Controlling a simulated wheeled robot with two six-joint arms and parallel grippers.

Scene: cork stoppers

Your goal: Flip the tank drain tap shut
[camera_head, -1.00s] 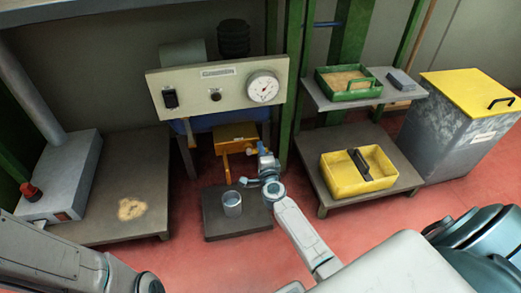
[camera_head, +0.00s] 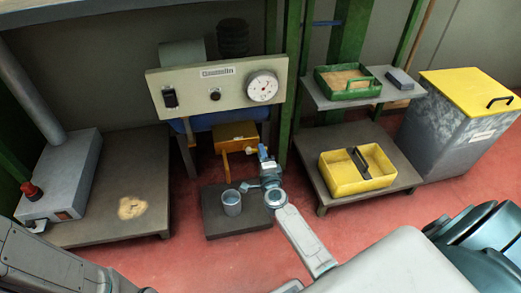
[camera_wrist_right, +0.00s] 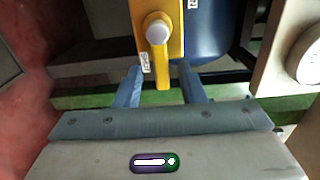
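The blue tank (camera_head: 205,125) sits under the gauge panel and is partly hidden. Its yellow drain tap (camera_head: 236,131) sticks out at the front, with a yellow part (camera_head: 226,166) pointing down and a pale knob (camera_head: 251,150) beside it. In the right wrist view the yellow tap body (camera_wrist_right: 173,42) carries a round pale knob (camera_wrist_right: 157,30), and a small tag hangs by it. My right gripper (camera_head: 263,168) is just in front and right of the tap. In the wrist view its fingers (camera_wrist_right: 161,88) are spread, with the tap's yellow lower end at the gap between them; contact cannot be told. My left gripper is out of view.
A metal cup (camera_head: 231,203) stands on a low dark platform (camera_head: 219,228) below the tap. The panel (camera_head: 190,98) with a gauge (camera_head: 262,87) overhangs the tap. A green post (camera_head: 290,80) rises to the right. A yellow tray (camera_head: 345,181) sits on the right shelf.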

